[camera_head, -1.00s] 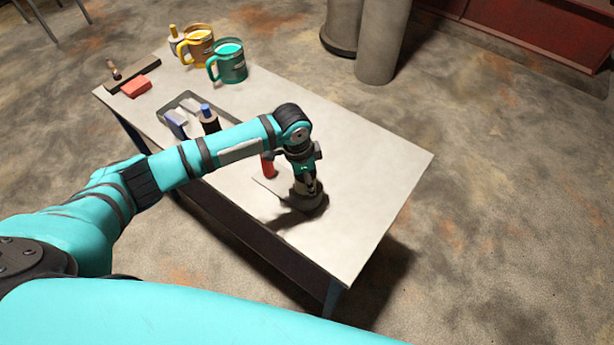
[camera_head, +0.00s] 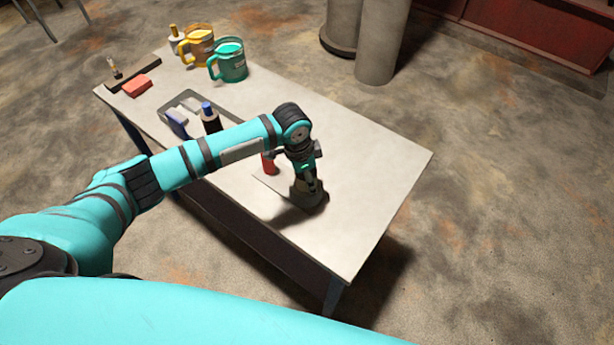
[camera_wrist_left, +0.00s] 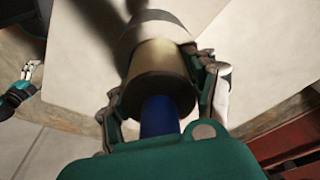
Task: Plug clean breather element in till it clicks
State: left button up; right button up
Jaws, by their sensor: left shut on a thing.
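My left gripper (camera_head: 311,188) reaches down over the near right part of the table. In the left wrist view its fingers (camera_wrist_left: 162,98) are shut around a tan cylinder with a dark rim and a blue end, which I take as the breather element (camera_wrist_left: 158,70). The blue end points toward my wrist. The element's far end meets a pale rounded piece (camera_wrist_left: 155,22); I cannot tell whether it is seated there. In the head view a dark grey block (camera_head: 309,199) sits under the gripper and hides the contact. My right gripper (camera_wrist_left: 30,72) shows small in the left wrist view, its opening unclear.
A red object (camera_head: 268,164) stands just left of the gripper. A tray (camera_head: 166,108) holds a blue-topped dark bottle (camera_head: 210,117) and other items. A teal mug (camera_head: 231,64), a yellow mug (camera_head: 199,46) and a red block (camera_head: 137,85) stand farther back. The table's right side is clear.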

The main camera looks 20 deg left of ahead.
aim_at(307, 191)
pick_arm(q)
jog(key=shift+s+f, duration=0.4)
jog(key=shift+f, duration=0.2)
jog(key=shift+s+f, duration=0.35)
jog(key=shift+f, duration=0.35)
jog(key=shift+c, duration=0.4)
jog(key=shift+f, duration=0.1)
jog(key=shift+c, duration=1.2)
jog(key=shift+o, duration=0.2)
jog(key=shift+f, duration=0.15)
jog(key=shift+o, duration=0.4)
jog(key=shift+w+f+b, duration=0.1)
jog(key=shift+f+b, duration=0.35)
jog(key=shift+f, duration=0.35)
jog(key=o, duration=1.8)
jog(key=r, duration=0.4)
jog(key=a+r, duration=0.1)
jog(key=r, duration=0.9)
jog(key=shift+w+a, duration=0.15)
jog(key=shift+a, duration=0.05)
